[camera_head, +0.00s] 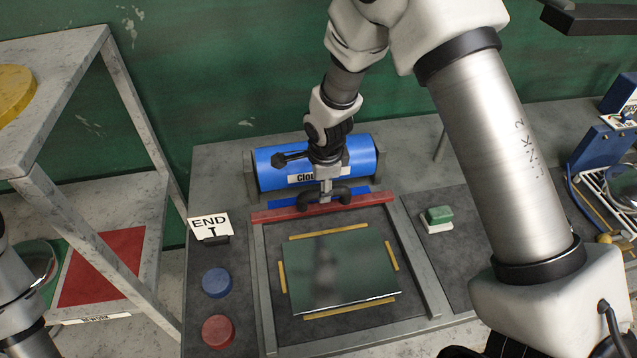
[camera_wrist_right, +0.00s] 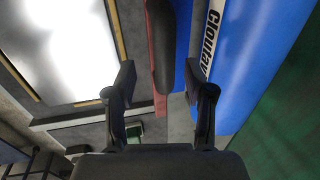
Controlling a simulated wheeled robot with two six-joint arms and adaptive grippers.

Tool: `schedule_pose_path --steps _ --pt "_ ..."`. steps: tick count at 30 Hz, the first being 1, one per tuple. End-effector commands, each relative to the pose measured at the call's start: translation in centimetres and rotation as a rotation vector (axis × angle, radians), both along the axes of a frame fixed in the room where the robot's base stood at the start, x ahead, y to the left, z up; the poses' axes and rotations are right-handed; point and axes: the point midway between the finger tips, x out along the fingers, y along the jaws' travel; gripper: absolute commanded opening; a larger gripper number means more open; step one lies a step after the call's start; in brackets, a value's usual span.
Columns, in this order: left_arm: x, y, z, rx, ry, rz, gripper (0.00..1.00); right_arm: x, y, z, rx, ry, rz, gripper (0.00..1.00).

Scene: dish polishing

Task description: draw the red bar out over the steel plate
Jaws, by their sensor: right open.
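The red bar (camera_head: 375,199) lies across the frame behind the steel plate (camera_head: 345,270), which is flat and mirror-like. A dark handle (camera_head: 345,195) sits on the bar. My right gripper (camera_head: 326,197) is over the middle of the bar, pointing down. In the right wrist view its two fingers (camera_wrist_right: 160,85) are open. The dark handle (camera_wrist_right: 160,45) and red bar (camera_wrist_right: 159,106) run between them, with a gap on each side. The steel plate (camera_wrist_right: 65,45) shines at the upper left there. My left gripper is out of view.
A blue roll (camera_head: 365,158) stands behind the bar, with a blue strip (camera_head: 277,198) in front of it. Grey rails (camera_head: 420,260) flank the plate, and yellow strips (camera_head: 350,308) edge it. An END sign (camera_head: 211,226), blue disc (camera_head: 216,282) and red disc (camera_head: 218,330) are left; a green-topped block (camera_head: 438,214) is right.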

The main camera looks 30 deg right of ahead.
Motion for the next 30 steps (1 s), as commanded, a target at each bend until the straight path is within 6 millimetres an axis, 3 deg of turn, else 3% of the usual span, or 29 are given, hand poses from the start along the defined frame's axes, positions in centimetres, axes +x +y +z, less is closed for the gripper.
schedule_pose_path --steps 6,14,18,19,30 --pt "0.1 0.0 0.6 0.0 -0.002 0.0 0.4 0.6 -0.2 -3.1 0.001 0.001 0.001 0.54" --pt "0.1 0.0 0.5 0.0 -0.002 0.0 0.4 0.7 -0.2 -3.4 0.001 0.0 0.0 0.54" --pt "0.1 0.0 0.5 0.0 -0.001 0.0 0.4 0.7 -0.2 -3.4 0.001 0.0 0.0 0.04" --pt "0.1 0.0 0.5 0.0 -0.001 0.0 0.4 0.7 -0.2 -3.4 0.001 0.0 0.0 0.0" --pt "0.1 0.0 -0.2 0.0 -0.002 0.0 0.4 0.6 -0.2 -3.8 0.001 0.003 0.0 0.0"
